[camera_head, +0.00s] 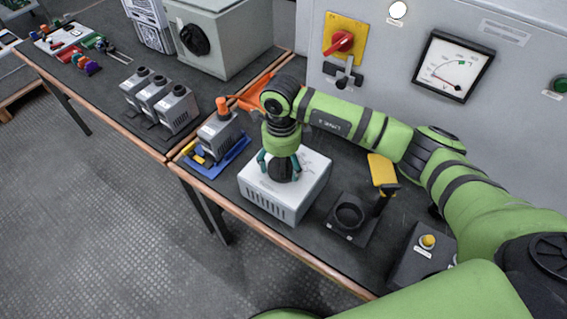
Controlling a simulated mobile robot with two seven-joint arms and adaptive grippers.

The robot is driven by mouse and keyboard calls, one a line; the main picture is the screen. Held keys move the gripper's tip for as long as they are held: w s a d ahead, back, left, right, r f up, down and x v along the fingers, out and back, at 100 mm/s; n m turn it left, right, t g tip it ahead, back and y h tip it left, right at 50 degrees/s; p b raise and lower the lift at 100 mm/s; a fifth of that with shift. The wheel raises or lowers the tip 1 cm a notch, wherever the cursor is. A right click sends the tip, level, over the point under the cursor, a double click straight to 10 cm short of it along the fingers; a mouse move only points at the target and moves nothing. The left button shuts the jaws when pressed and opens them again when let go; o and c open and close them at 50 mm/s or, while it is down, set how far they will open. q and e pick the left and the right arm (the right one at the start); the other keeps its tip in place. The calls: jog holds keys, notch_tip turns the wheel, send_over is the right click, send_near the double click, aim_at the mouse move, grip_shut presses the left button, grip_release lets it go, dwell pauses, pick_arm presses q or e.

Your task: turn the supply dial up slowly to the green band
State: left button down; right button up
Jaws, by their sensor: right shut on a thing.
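The supply unit, a pale box with a slotted front (306,190), stands on the dark bench. The supply dial, a dark round knob (280,172), is on its top and is mostly covered by my gripper. My right gripper (279,167) points down at it, its teal fingers shut around the knob. The voltmeter (454,66) is on the grey cabinet at the upper right. Its scale carries a small green band and a red mark; the needle is too small to read surely. My left gripper is not in view.
A red rotary switch on a yellow plate (344,36) is on the cabinet. Grey capacitors (160,98) and a blue tray (222,160) stand left of the supply. A black socket stand (349,215) and a yellow-button box (424,255) stand right, close to my arm.

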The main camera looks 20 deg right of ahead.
aim_at(278, 165)
jog(key=shift+w+a+r, duration=0.15)
jog(key=shift+a+r, duration=0.05)
jog(key=shift+a, duration=0.15)
jog(key=o, duration=1.1)
jog(key=shift+w, duration=0.1)
jog(key=shift+w+a+f, duration=0.1)
jog(key=shift+f, duration=0.05)
jog(key=shift+d+r, duration=0.25)
notch_tip(278, 165, up, 12)
jog(key=shift+a+f, duration=0.2)
jog(key=shift+f, duration=0.05)
